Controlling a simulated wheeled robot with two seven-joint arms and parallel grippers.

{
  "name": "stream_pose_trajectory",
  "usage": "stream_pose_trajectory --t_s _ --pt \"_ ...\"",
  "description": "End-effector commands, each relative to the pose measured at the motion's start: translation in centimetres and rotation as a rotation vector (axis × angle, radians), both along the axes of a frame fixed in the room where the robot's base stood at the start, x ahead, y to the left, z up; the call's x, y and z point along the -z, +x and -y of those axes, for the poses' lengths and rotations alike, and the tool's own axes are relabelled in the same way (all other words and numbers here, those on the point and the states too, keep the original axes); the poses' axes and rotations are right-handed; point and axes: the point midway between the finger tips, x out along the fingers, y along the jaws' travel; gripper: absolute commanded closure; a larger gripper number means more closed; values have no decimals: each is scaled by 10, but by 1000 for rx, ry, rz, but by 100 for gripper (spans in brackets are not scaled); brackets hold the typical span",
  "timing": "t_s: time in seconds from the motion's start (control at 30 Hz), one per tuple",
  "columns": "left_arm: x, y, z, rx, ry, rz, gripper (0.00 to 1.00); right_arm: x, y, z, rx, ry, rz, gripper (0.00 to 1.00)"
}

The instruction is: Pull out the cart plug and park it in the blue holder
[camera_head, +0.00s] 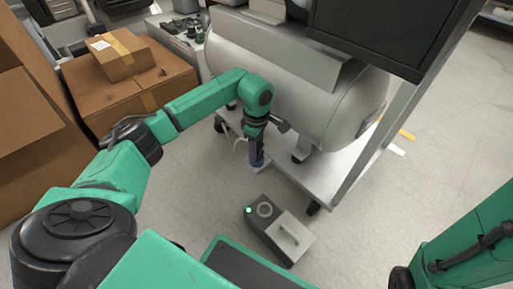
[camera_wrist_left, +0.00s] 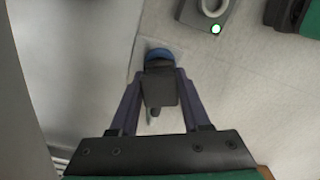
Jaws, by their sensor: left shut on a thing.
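My left gripper (camera_head: 257,148) points down at the near left corner of the cart base and is shut on the dark cart plug. In the left wrist view the plug (camera_wrist_left: 158,88) sits between the two fingers of the left gripper (camera_wrist_left: 158,76). The blue holder (camera_head: 257,162) shows just under the fingertips; in the left wrist view its blue rim (camera_wrist_left: 158,53) shows at the plug's far end. I cannot tell whether the plug is seated in it or just above it. My right gripper is out of view.
A grey box (camera_head: 285,225) with a round socket and a lit green light stands on the floor in front of the cart (camera_head: 325,172). The cart carries a large silver tank (camera_head: 285,75). Cardboard boxes (camera_head: 130,85) are at the left. Floor at the right is clear.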

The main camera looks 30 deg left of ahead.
Motion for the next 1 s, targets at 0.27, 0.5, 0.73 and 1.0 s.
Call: stream_pose_trajectory --t_s 0.27,0.5,0.73,1.0 --pt "0 0 0 0 0 -1 100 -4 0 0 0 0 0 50" --pt "1 0 0 0 0 0 100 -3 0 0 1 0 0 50" --pt "6 0 0 0 0 0 100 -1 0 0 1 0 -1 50" --pt "11 0 0 0 0 0 100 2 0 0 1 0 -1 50"
